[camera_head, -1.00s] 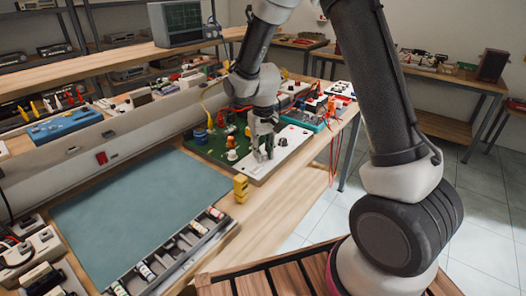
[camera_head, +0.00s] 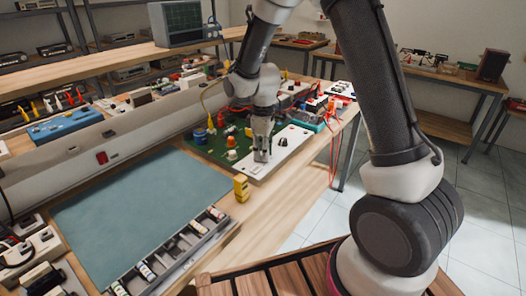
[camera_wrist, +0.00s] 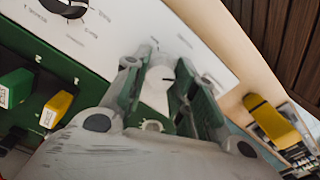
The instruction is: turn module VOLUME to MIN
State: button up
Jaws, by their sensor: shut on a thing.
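A white module panel (camera_head: 281,153) lies on the green board on the bench. It also fills the upper left of the wrist view (camera_wrist: 115,38). My gripper (camera_head: 262,157) points down at the panel's near part. In the wrist view, my gripper's fingers (camera_wrist: 162,92) are closed around a pale knob (camera_wrist: 160,78) with a short dark mark. A black knob (camera_head: 283,142) stands farther along the panel, apart from the fingers, and shows partly in the wrist view (camera_wrist: 66,6). The printing on the panel is too small to read, so I cannot tell which knob is VOLUME. My fingers hide the held knob in the head view.
The green board (camera_head: 204,147) beside the panel carries other knobs, including a white one (camera_head: 232,155). A yellow block (camera_head: 240,188) stands near the panel's front corner. Red cables (camera_head: 334,150) hang off the bench edge. The blue-green mat (camera_head: 125,205) is clear.

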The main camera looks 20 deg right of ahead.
jog(key=shift+w+n, duration=0.1)
jog(key=shift+n, duration=0.9)
jog(key=o, duration=1)
jog(key=shift+o, duration=0.2)
jog(key=shift+r, duration=0.1)
notch_tip(320, 180, up, 12)
